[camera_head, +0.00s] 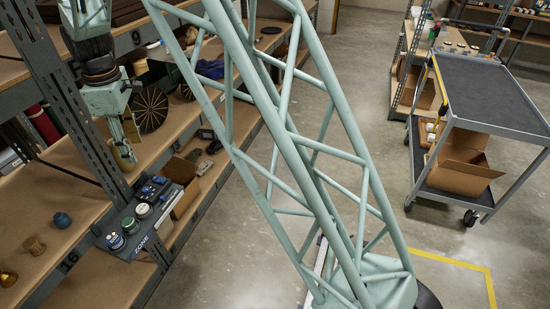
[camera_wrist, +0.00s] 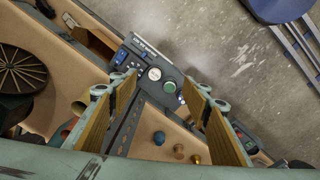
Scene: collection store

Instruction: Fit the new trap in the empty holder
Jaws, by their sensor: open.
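My gripper (camera_head: 123,152) hangs over the shelf at the left in the head view. In the wrist view my gripper (camera_wrist: 158,88) has its two tan-padded fingers wide apart with nothing between them. I cannot tell which thing is the new trap or which is the empty holder.
A teal knob (camera_head: 62,220), a wooden piece (camera_head: 33,246) and a brass piece (camera_head: 8,278) stand on the shelf. An open small carton (camera_head: 186,196) is beside the tray. A dark fan-like disc (camera_head: 150,108) stands further back. A grey trolley (camera_head: 490,95) stands right, across open floor.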

